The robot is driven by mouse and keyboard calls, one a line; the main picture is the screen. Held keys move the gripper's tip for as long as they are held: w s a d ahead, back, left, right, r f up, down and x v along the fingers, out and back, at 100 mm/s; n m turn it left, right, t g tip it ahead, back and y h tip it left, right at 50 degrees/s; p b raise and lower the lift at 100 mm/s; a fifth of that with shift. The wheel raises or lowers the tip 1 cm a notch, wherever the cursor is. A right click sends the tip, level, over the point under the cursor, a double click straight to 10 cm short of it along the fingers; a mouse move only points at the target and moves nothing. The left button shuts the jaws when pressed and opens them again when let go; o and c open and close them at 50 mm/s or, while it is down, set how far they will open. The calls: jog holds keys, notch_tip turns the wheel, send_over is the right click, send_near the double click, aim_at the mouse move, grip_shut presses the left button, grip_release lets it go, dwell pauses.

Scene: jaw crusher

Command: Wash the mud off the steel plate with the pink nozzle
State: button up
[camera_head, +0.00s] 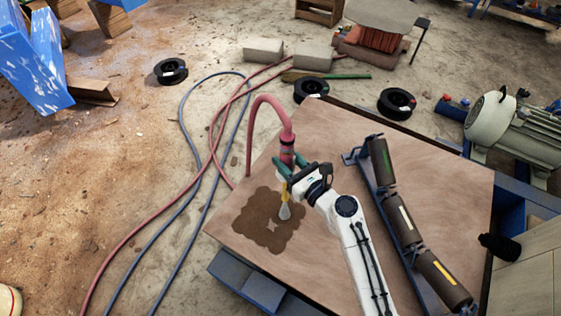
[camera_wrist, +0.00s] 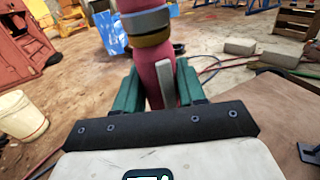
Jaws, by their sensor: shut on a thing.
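My gripper (camera_head: 287,167) is shut on the pink nozzle (camera_head: 287,150), which has a pink hose looping up and down to the floor behind it. In the wrist view the nozzle (camera_wrist: 160,75) stands between the green jaws, with a grey and brass collar near the top. The nozzle's yellow and whitish tip (camera_head: 284,208) points down over the mud. The steel plate (camera_head: 330,260) is a large brownish sheet.
A roller frame (camera_head: 384,205) with dark rollers lies on the plate's right part. A grey-green motor (camera_head: 498,122) stands at the right. Black reels (camera_head: 396,102), grey blocks (camera_head: 263,50) and blue and pink hoses (camera_head: 182,125) lie on the floor. The plate's lower middle is clear.

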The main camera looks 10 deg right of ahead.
jog(key=shift+w+d, duration=0.2)
jog(key=shift+d, duration=0.35)
jog(key=shift+s+a+p, duration=0.8)
jog(key=shift+s+a, duration=2.4)
jog(key=shift+s, duration=0.65)
jog(key=shift+w+a, duration=3.2)
jog(key=shift+a, duration=0.65)
jog(key=w+d+b, duration=0.2)
jog(key=w+d, duration=0.4)
jog(key=w, duration=0.1)
jog(key=shift+w+d+b, duration=0.2)
jog(key=shift+w+b, duration=0.1)
jog(key=shift+w, duration=0.05)
